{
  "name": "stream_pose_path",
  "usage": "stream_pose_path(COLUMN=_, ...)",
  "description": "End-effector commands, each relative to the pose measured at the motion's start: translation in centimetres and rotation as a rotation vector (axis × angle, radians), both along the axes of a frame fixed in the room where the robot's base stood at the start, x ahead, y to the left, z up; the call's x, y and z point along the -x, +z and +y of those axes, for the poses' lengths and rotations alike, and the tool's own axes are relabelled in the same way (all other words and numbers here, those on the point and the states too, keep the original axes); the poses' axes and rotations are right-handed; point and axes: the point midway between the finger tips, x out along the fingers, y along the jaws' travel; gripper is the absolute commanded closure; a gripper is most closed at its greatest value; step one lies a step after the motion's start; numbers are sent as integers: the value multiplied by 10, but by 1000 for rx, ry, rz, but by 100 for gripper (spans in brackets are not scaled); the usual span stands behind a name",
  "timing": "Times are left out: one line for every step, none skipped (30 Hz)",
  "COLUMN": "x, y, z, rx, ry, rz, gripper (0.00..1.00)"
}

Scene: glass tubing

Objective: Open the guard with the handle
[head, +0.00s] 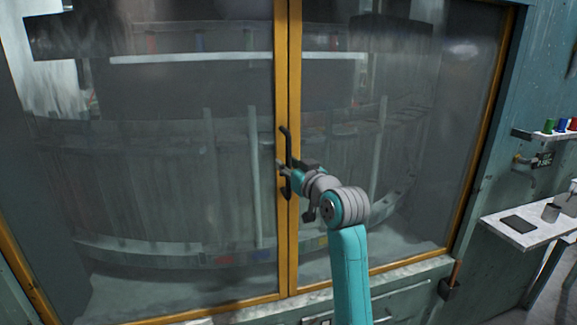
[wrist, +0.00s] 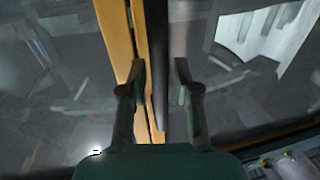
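The guard is a pair of glass panels in yellow frames (head: 294,60) that meet at the middle, and it looks shut. A dark upright bar handle (head: 288,143) is mounted at the middle frame. My gripper (head: 283,171) is at the handle's lower half. In the wrist view, my gripper (wrist: 160,72) is open, with one finger on each side of the dark handle (wrist: 156,45). A gap shows between the handle and each finger. The yellow frame (wrist: 117,35) runs behind the left finger.
Behind the glass are pale rails and upright bars. At the right, a small table (head: 510,235) holds a dark flat item and a grey cup (head: 550,212). Above it, a wall shelf (head: 545,134) carries coloured spools. A ledge with drawers runs below the guard.

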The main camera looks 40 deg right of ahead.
Motion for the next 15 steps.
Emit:
stream_pose_path(x=0, y=0, z=0, rx=0, ry=0, rz=0, gripper=89)
stream_pose_path(x=0, y=0, z=0, rx=0, ry=0, rz=0, gripper=96)
stream_pose_path(x=0, y=0, z=0, rx=0, ry=0, rz=0, gripper=100)
stream_pose_path(x=0, y=0, z=0, rx=0, ry=0, rz=0, gripper=100)
stream_pose_path(x=0, y=0, z=0, rx=0, ry=0, rz=0, gripper=100)
stream_pose_path(x=0, y=0, z=0, rx=0, ry=0, rz=0, gripper=100)
stream_pose_path(x=0, y=0, z=0, rx=0, ry=0, rz=0, gripper=100)
stream_pose_path(x=0, y=0, z=0, rx=0, ry=0, rz=0, gripper=100)
stream_pose_path(x=0, y=0, z=0, rx=0, ry=0, rz=0, gripper=100)
stream_pose_path(x=0, y=0, z=0, rx=0, ry=0, rz=0, gripper=100)
stream_pose_path(x=0, y=0, z=1, rx=0, ry=0, rz=0, gripper=100)
stream_pose_path(x=-1, y=0, z=2, rx=0, ry=1, rz=0, gripper=100)
stream_pose_path(x=-1, y=0, z=3, rx=0, ry=1, rz=0, gripper=100)
stream_pose_path(x=-2, y=0, z=5, rx=-1, ry=2, rz=0, gripper=100)
stream_pose_path(x=-3, y=0, z=9, rx=-1, ry=3, rz=0, gripper=100)
